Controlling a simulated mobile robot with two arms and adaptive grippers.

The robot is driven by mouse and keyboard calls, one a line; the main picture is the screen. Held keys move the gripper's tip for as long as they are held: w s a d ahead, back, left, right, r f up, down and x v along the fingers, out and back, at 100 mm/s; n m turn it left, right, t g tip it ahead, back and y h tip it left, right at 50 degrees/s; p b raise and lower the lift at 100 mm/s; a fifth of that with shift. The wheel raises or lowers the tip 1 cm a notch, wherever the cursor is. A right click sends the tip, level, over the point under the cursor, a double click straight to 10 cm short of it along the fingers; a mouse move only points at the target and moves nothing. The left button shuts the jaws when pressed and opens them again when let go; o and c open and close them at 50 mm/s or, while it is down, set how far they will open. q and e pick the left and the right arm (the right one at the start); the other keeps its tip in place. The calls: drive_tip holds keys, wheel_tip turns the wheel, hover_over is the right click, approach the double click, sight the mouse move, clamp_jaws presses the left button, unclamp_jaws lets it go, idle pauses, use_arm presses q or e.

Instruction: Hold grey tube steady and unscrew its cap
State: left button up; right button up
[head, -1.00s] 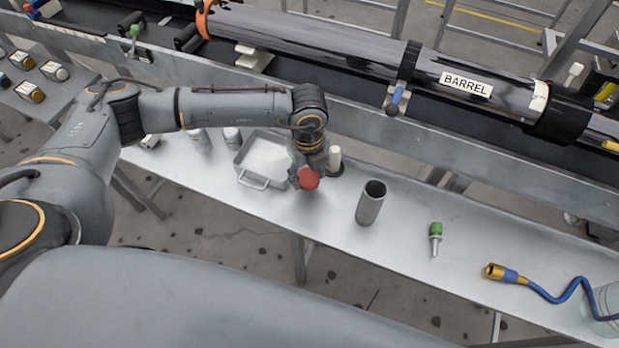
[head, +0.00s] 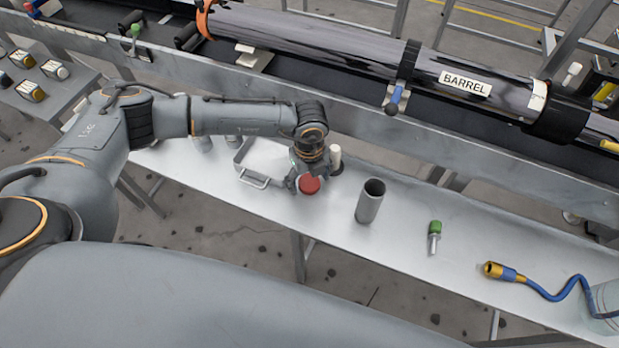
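The grey tube (head: 370,201) stands upright on the metal bench, with its dark open mouth facing up and no cap on it. A red cap (head: 309,185) is at the fingers of my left gripper (head: 308,178), left of the tube. The cap looks level and low, at or just above the bench top. I cannot tell whether the fingers still grip it or have opened around it. My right gripper is out of view, and nothing holds the tube.
A metal tray (head: 262,160) sits left of the gripper, and a pale cylinder (head: 335,155) stands close behind it. A green-capped piece (head: 434,237) and a blue cable with a yellow end (head: 540,288) lie to the right. A long barrel (head: 330,42) runs behind the bench.

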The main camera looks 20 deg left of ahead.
sight(309, 183)
use_arm(q)
drive_tip(key=shift+r, duration=0.1)
drive_tip(key=shift+r, duration=0.25)
wheel_tip(309, 183, up, 12)
drive_tip(key=b, duration=0.1)
drive_tip(key=shift+f, duration=0.15)
drive_tip(key=shift+s, duration=0.1)
